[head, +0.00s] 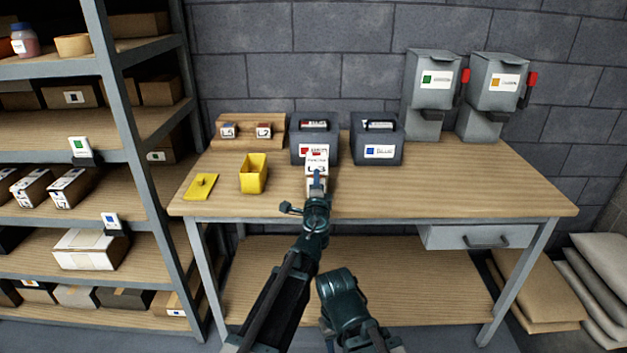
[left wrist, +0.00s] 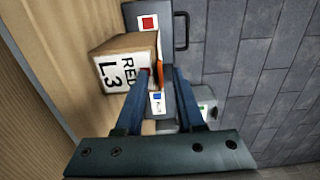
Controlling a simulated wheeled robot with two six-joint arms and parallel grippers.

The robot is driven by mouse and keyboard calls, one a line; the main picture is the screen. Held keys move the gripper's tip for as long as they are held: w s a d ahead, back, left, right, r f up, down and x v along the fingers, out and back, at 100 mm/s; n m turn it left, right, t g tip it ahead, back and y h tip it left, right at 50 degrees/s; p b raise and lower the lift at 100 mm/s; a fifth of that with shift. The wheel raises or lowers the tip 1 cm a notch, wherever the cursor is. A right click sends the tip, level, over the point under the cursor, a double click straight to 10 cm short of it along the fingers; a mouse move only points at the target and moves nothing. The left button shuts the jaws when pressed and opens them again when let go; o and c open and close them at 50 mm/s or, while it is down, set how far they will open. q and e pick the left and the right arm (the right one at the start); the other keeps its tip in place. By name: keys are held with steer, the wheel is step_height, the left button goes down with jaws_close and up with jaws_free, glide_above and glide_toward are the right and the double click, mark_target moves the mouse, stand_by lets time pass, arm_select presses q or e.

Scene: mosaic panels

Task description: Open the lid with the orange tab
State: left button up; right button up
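An orange strip (left wrist: 161,76), which looks like the tab, shows between the fingers in the left wrist view, beside a brown box (left wrist: 112,48) marked RED L3. It is not clear in the head view. Behind the brown box stands a dark case with a red label (head: 300,137); its lid looks shut. Another dark case with a blue label (head: 391,139) stands to its right. My left gripper (head: 317,178) is over the front of the brown box; its fingers are apart (left wrist: 163,72), and I see no firm hold. My right gripper's fingers do not show.
A yellow open bin (head: 254,174) and a yellow flat lid (head: 202,186) sit on the left of the workbench (head: 480,190). Two grey dispensers (head: 430,85) (head: 497,85) stand at the back right. A shelf rack (head: 127,110) is at left. The bench's right front is clear.

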arm_select(q)
steer(key=shift+w, duration=0.1)
jaws_close()
stand_by(1.4)
